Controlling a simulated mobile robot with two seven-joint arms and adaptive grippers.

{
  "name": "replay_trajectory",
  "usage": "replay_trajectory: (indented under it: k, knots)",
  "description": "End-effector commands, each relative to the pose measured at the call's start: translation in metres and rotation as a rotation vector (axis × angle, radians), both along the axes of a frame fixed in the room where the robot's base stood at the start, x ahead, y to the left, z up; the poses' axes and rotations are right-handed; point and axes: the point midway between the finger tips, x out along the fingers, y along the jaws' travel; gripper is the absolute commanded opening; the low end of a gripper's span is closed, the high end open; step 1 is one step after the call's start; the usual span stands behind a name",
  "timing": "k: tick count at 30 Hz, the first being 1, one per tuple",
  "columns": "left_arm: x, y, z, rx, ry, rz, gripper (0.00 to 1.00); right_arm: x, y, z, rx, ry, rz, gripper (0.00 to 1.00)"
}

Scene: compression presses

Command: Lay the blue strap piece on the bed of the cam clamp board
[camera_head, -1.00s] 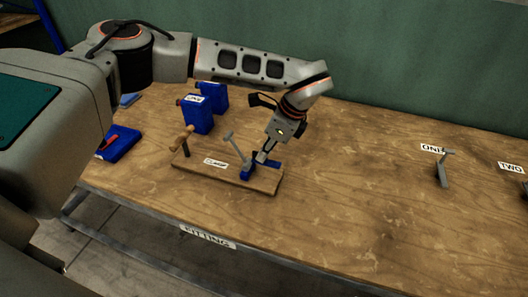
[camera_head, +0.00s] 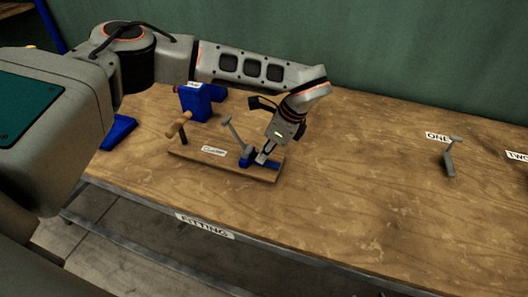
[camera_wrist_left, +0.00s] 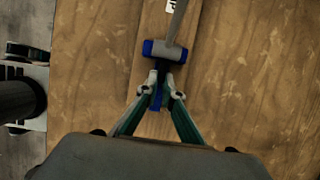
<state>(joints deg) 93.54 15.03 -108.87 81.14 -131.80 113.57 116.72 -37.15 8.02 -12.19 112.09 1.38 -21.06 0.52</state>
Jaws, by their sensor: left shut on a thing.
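The cam clamp board (camera_head: 205,163) is a wooden plank labelled CLAMP with a wooden-handled post at its left end and a grey lever (camera_head: 235,133). The lever's grey head presses over a blue part (camera_wrist_left: 148,47) at the clamp, seen in the left wrist view. My left gripper (camera_head: 264,153) points down at the right end of the board. In the left wrist view its fingers (camera_wrist_left: 159,92) are shut on a narrow blue piece (camera_wrist_left: 157,102), apparently the blue strap piece, just beside the lever head. Contact with the bed cannot be told. My right gripper is not in view.
A blue press (camera_head: 198,103) stands behind the board, and another blue part (camera_head: 117,133) lies at the left. The table (camera_head: 350,200) between is clear.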

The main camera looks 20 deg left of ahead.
Motion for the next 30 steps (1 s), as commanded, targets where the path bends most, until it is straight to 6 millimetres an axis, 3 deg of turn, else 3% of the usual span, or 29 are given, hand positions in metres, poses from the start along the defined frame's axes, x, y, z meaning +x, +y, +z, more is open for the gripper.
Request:
replay_trajectory:
  k: [10, 13, 24, 30]
  knots:
    - [0.000, 0.000, 0.001, 0.000, 0.000, 0.000, 0.00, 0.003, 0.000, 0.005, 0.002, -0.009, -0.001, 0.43]
    - [0.000, 0.000, 0.001, 0.000, 0.000, 0.000, 0.26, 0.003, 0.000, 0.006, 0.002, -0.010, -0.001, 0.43]
    - [0.000, -0.001, 0.002, 0.000, -0.001, 0.000, 0.26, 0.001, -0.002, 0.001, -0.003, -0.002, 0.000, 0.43]
    - [0.001, -0.010, 0.023, -0.001, -0.004, -0.001, 0.26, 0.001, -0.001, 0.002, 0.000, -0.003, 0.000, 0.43]
